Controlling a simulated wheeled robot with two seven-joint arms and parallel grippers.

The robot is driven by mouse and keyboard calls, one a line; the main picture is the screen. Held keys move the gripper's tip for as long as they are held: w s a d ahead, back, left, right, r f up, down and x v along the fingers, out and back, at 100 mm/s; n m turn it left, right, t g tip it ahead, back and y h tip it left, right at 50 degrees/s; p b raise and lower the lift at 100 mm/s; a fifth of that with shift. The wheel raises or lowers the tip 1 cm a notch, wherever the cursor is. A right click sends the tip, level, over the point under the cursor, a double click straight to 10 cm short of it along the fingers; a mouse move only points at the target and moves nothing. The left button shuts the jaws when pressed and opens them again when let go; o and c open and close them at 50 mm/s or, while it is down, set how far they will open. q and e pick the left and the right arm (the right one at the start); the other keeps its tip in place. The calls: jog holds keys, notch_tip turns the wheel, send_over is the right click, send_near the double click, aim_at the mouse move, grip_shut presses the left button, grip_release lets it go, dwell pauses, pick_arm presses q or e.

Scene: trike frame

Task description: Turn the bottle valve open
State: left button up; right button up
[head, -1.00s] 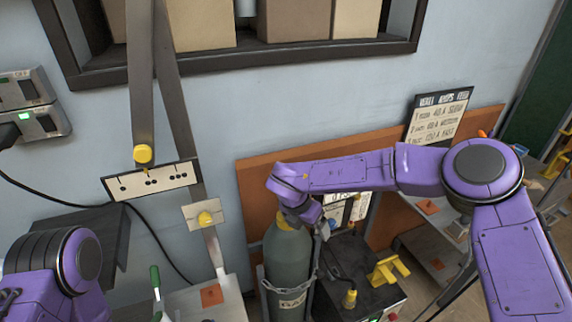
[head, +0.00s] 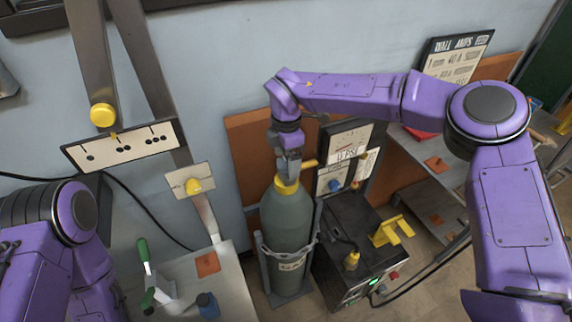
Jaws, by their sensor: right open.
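A grey-green gas bottle (head: 286,222) with a yellow collar stands upright in a metal holder with a chain around it. The yellow top (head: 286,186) is partly hidden by my right gripper (head: 288,174). That gripper points down at the top of the bottle and is open. Its fingers are close to the valve area, but I cannot tell whether they touch it. The valve itself is hidden behind the gripper. My left arm is at the lower left edge; its gripper is out of view.
A grey table (head: 228,285) with a green-handled tool (head: 145,252) and a blue item (head: 207,304) is at left.

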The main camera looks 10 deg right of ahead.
pick_arm(q)
jog(key=shift+w+f, duration=0.15)
pick_arm(e)
jog(key=shift+w+a+f, duration=0.1)
jog(key=shift+w+f, duration=0.1)
jog(key=shift+f, duration=0.05)
pick_arm(q)
jog(key=shift+s, duration=0.3)
pick_arm(e)
jog(key=shift+s+r, duration=0.3)
jog(key=shift+s, duration=0.05)
pick_arm(q)
jog(key=shift+r, duration=0.2)
pick_arm(e)
jog(key=shift+s, duration=0.15)
jog(key=c, duration=0.3)
jog(key=shift+f, duration=0.1)
jog(key=c, duration=0.7)
